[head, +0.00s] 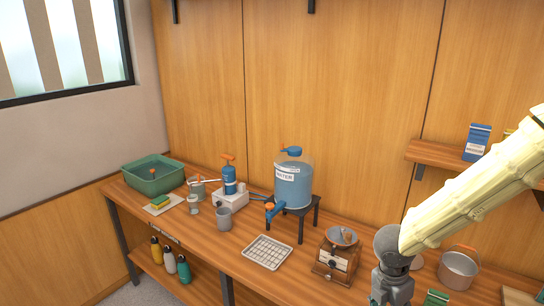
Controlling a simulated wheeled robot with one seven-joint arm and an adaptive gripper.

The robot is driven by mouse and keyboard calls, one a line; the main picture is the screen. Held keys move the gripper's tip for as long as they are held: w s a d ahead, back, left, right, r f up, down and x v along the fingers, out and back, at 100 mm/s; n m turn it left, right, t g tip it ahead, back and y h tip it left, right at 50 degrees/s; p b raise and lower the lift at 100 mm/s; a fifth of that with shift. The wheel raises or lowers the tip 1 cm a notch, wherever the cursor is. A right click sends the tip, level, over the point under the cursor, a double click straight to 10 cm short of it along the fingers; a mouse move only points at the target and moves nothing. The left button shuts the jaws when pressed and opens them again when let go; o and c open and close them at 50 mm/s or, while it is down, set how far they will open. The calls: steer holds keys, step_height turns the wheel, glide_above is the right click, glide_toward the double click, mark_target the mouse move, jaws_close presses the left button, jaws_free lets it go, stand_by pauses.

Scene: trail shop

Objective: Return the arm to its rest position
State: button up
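My arm (470,185) reaches in from the right edge, over the right part of the wooden counter. Its grey wrist (393,262) points down at the bottom of the head view, beside the wooden coffee grinder. The wrist hides part of the counter. My gripper's fingertips are not seen; they are cut off by the bottom edge or hidden.
The counter (190,236) bears a green basin (152,182), a blue water dispenser (293,188) on a black stand, a grey cup (224,220), a white rack (267,252), the grinder (334,266) and a metal pot (458,270). A shelf (430,153) hangs at right.

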steer(key=s+d+f+n+t+h+b, duration=0.1)
steer(key=s+f+n+b, duration=0.3)
steer(key=f+n, duration=0.9)
steer(key=s+d+f+n+t+h+b, duration=0.1)
steer(key=s+f+n+b, duration=0.25)
steer(key=f+n, duration=0.9)
steer(key=s+a+f+n+g+y+b, duration=0.1)
steer(key=s+a+f+n, duration=0.3)
steer(key=s+f+n, duration=0.4)
steer(key=s+a+f+n+y+b, duration=0.2)
steer(key=s+a+f+n+b, duration=0.2)
steer(key=s+f+n, duration=0.5)
steer(key=s+n, duration=0.1)
steer(key=n, duration=0.4)
steer(key=shift+s+f+n+g+y, duration=0.15)
steer(key=shift+s+n+g+y, duration=0.05)
steer(key=shift+n+g+y, duration=0.2)
